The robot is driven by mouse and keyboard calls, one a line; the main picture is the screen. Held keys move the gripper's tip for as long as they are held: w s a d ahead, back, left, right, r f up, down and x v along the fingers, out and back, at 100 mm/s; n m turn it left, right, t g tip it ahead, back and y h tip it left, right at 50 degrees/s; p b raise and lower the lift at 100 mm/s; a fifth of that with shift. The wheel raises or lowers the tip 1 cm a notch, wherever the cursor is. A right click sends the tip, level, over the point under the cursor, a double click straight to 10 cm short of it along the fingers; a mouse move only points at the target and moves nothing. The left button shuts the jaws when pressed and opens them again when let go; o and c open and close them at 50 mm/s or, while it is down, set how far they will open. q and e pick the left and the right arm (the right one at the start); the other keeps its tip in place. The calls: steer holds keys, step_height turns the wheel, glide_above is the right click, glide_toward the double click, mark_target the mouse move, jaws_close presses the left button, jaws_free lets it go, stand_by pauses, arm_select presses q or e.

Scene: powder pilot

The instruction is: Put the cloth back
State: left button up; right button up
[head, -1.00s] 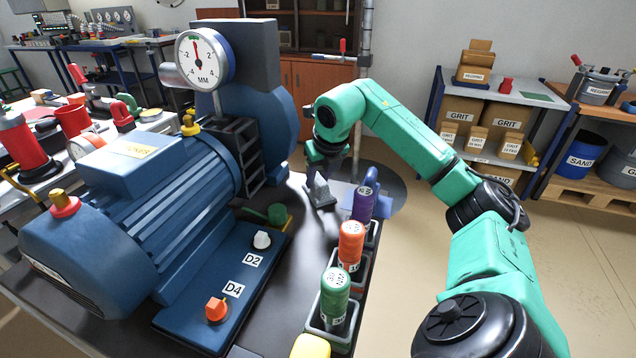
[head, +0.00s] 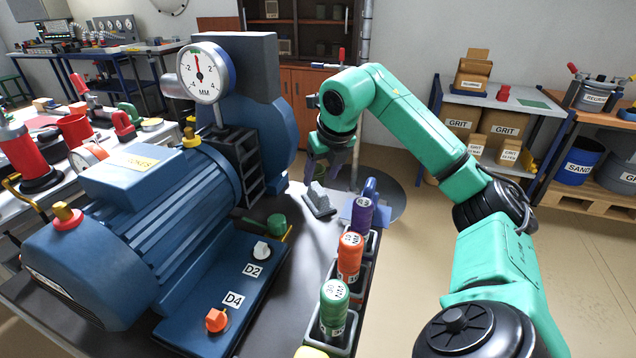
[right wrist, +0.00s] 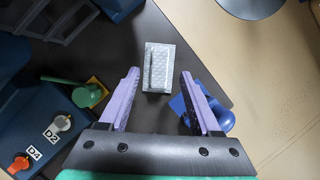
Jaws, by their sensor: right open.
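The grey cloth (head: 318,203) is on the dark bench top, beyond the row of bottles, with a part of it standing up. In the right wrist view the cloth (right wrist: 160,68) has a quilted pattern and a dark line along its left part. My right gripper (head: 331,174) is open above the cloth. In the right wrist view its two purple fingers (right wrist: 158,75) are spread on either side of the cloth, with gaps between. The blue item (head: 368,190) is right of the cloth, and shows near the right finger (right wrist: 218,112). My left gripper is not in view.
Purple (head: 362,215), orange (head: 349,257) and green (head: 333,305) bottles stand in dark holders along the bench's right edge. The blue motor (head: 150,215) with a dial gauge (head: 203,72) fills the left. A green knob (head: 277,224) is near the cloth. Open floor (head: 590,270) is at right.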

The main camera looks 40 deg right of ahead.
steer(key=p+v, duration=0.1)
steer(key=v, duration=0.5)
steer(key=shift+r, duration=0.3)
steer(key=shift+s, duration=0.1)
